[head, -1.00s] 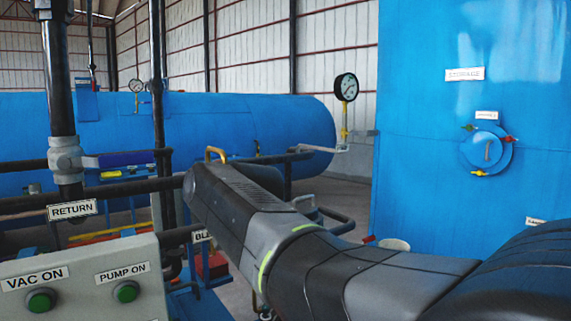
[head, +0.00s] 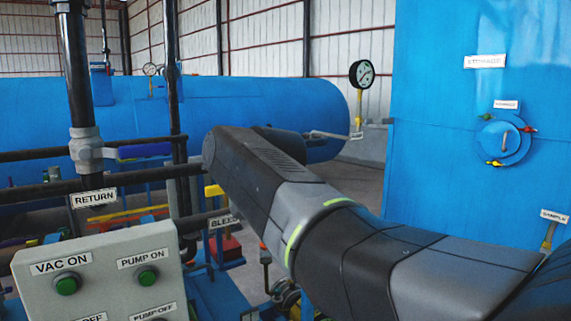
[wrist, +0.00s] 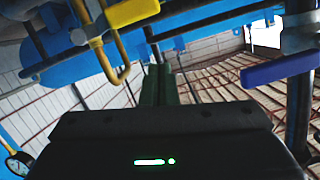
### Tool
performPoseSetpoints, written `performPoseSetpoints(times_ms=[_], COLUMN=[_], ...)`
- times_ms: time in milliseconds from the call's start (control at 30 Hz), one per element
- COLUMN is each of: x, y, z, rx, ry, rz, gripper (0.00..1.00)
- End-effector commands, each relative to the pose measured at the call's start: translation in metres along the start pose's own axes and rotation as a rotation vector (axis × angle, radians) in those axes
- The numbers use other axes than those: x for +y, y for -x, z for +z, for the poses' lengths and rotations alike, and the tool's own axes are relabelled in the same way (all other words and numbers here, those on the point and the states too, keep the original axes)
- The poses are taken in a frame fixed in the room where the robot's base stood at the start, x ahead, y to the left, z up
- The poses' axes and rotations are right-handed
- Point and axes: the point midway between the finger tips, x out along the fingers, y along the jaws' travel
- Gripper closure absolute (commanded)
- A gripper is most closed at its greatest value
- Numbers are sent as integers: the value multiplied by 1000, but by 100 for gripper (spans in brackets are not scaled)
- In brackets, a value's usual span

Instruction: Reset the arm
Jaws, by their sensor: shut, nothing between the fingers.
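My arm (head: 350,235) crosses the head view from the lower right to the middle, bent at a grey and black joint with light green bands. Its far end hides my gripper in that view. In the wrist view my gripper (wrist: 160,82) shows as two dark green fingers side by side above the black wrist housing, which carries a green light. The fingers are together with nothing between them. The wrist view is tilted: a yellow bent handle (wrist: 118,65) and a blue lever (wrist: 280,66) show beyond the fingers, apart from them.
A control panel (head: 105,265) with green buttons stands at the lower left, below dark pipes (head: 83,105). A blue horizontal vessel (head: 270,110) lies behind the arm, a pressure gauge (head: 361,74) right of it. A blue tank (head: 450,150) fills the right.

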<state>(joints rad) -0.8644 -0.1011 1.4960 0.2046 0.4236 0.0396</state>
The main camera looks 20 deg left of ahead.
Motion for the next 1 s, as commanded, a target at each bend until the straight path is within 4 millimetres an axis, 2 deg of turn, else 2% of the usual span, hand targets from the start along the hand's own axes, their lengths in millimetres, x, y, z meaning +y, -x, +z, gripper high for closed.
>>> performPoseSetpoints(times_ms=[200,400,600,1000], x=[-2,-3,-4,-4], y=[43,69,78,75], z=[3,3,3,2], rx=[5,2,1,0], ry=[2,1,1,1], rz=[0,0,1,1], gripper=[100,100,100,100])
